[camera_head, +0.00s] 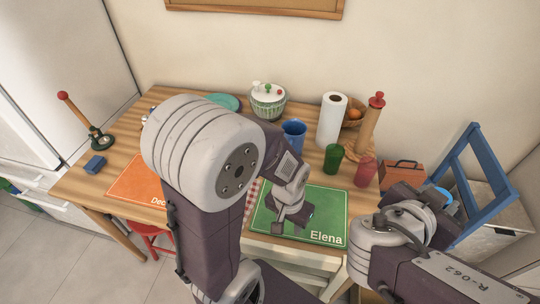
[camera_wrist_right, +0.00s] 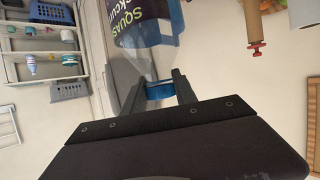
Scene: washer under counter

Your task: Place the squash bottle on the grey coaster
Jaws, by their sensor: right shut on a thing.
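The squash bottle (camera_wrist_right: 145,25) shows in the right wrist view, with a dark label reading "SQUASH" and a blue cap (camera_wrist_right: 160,91). My right gripper (camera_wrist_right: 159,88) is shut on it at the cap end. In the head view this gripper (camera_head: 437,196) is off the table's right side, with a little blue showing at it. My left gripper (camera_head: 292,222) hangs over the green Elena placemat (camera_head: 324,211); its finger gap is unclear. I cannot make out the grey coaster; my left arm covers part of the table.
A blue frame (camera_head: 481,180) stands at right.

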